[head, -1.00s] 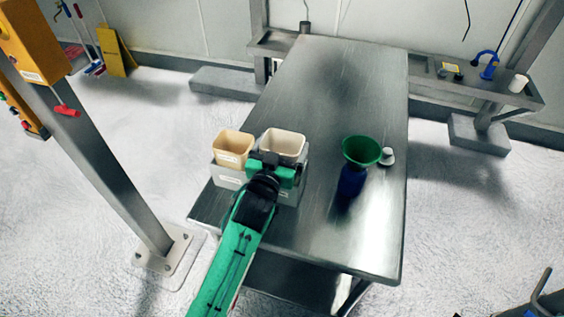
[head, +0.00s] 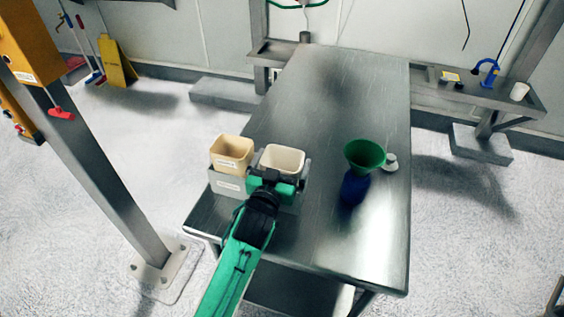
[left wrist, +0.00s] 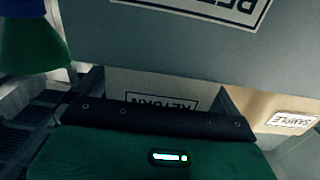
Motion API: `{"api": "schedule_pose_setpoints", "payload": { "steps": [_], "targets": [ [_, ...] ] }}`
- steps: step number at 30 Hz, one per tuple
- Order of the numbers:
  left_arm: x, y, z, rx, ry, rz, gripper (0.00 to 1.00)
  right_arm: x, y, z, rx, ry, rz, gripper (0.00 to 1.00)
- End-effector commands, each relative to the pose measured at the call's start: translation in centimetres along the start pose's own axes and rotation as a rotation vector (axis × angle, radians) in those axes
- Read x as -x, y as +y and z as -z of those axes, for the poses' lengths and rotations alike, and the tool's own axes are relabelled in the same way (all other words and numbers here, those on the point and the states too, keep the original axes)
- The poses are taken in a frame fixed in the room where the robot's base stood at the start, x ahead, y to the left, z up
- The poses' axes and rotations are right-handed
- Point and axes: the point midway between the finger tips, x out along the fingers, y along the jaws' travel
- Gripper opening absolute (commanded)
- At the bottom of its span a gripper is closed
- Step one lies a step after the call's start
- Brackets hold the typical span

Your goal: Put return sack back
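The return sack (head: 283,157) is a cream, open-topped container. It is in the right part of a grey two-part holder (head: 227,185) on the steel table, its rim a little lower than that of the beige sample sack (head: 231,152) at its left. My left gripper (head: 281,172) is at the front of the return sack, shut on it with a finger at each side. In the left wrist view the RETURN label (left wrist: 170,103) shows between the fingers, partly hidden by my gripper's dark edge. The sack's bottom is hidden. My right gripper is not in view.
A blue bottle (head: 354,188) with a green funnel (head: 364,154) and a small white object (head: 390,162) stand right of the holder. The far part of the steel table (head: 340,90) is clear. A side shelf (head: 500,92) holds a blue item and a white cup.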

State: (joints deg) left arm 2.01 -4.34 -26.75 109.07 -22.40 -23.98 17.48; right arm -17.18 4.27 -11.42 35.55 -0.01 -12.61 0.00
Motion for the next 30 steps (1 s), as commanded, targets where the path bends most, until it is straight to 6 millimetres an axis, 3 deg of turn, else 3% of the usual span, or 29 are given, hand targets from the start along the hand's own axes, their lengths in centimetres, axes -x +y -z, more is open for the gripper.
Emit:
{"api": "schedule_pose_setpoints", "payload": {
  "steps": [5, 21, 30],
  "targets": [
    [0.3, 0.0, 0.2, 0.000, 0.000, 0.000, 1.00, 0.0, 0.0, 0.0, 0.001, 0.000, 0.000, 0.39],
    [9.9, 0.0, 0.1, 0.000, -0.001, 0.000, 1.00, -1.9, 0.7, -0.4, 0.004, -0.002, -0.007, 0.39],
    [12.0, 0.0, 0.3, 0.000, 0.000, 0.000, 1.00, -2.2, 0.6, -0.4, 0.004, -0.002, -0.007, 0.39]
  ]
}}
